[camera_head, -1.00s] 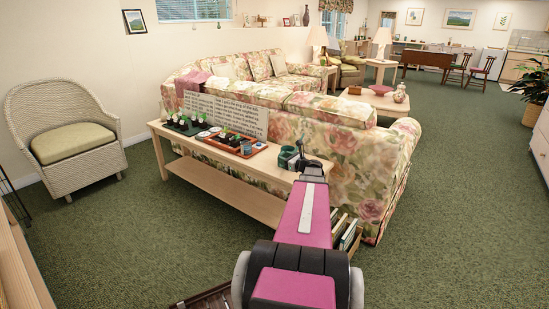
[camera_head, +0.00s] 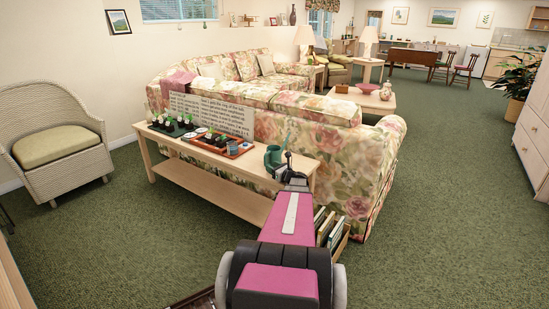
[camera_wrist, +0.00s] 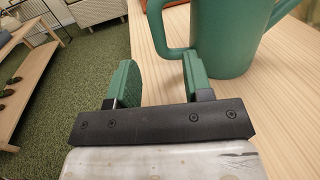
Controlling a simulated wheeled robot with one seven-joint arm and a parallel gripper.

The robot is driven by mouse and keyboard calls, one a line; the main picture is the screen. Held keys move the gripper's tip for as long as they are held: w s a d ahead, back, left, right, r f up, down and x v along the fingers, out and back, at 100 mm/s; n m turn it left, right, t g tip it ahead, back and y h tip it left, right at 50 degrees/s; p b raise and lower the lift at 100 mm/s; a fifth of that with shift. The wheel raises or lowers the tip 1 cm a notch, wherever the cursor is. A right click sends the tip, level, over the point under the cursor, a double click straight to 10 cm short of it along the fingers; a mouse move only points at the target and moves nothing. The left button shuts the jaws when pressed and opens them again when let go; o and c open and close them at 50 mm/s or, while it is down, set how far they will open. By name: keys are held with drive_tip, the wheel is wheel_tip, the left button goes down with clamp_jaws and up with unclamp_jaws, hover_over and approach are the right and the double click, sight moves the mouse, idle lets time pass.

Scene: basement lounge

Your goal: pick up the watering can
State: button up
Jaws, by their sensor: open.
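The green watering can (camera_head: 273,160) stands upright at the right end of the pale wooden table (camera_head: 222,202) behind the sofa. In the wrist view the can (camera_wrist: 228,42) fills the upper right, with its looped handle (camera_wrist: 158,28) towards the left. My gripper (camera_wrist: 160,74) is open and empty. Its right finger is close by the lower part of the handle and the can's body; I cannot tell whether they touch. Its left finger is over the table's edge. In the head view my arm hides most of the gripper (camera_head: 294,180). The can's top is cut off in the wrist view.
A sign (camera_head: 212,115), a tray of small plants (camera_head: 172,126) and an orange tray (camera_head: 222,145) stand left of the can. The floral sofa (camera_head: 350,150) is right behind the table. Books in a crate (camera_head: 331,229) sit below. Carpet is clear at right.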

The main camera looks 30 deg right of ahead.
sight(265, 162)
drive_tip(key=w, duration=0.3)
drive_tip(key=w+a, duration=0.1)
drive_tip(key=w, duration=0.2)
drive_tip(key=shift+a, duration=0.1)
clamp_jaws()
